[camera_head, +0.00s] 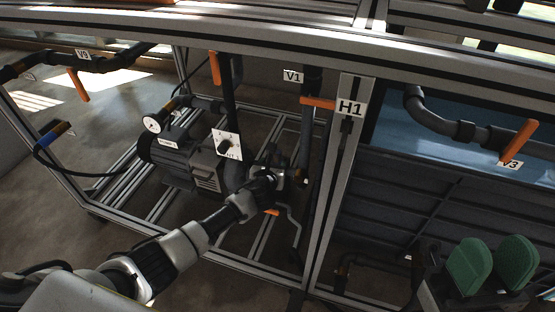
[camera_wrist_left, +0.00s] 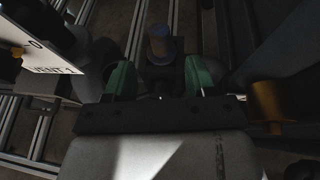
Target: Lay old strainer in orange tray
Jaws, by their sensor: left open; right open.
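My left arm reaches into the metal frame, and its gripper (camera_head: 272,172) is beside the pump, with its fingers mostly hidden in the head view. In the left wrist view its green fingers (camera_wrist_left: 160,78) are apart. A dull brown cylinder with a bluish rim (camera_wrist_left: 160,45) stands just beyond and between them, not gripped; I cannot tell whether it is the old strainer. My right gripper (camera_head: 493,265) is open and empty at the bottom right, with green pads. An orange piece (camera_head: 272,212) shows below my left gripper; I cannot tell whether it is the orange tray.
An orange V3 handle (camera_head: 519,140) is at right.

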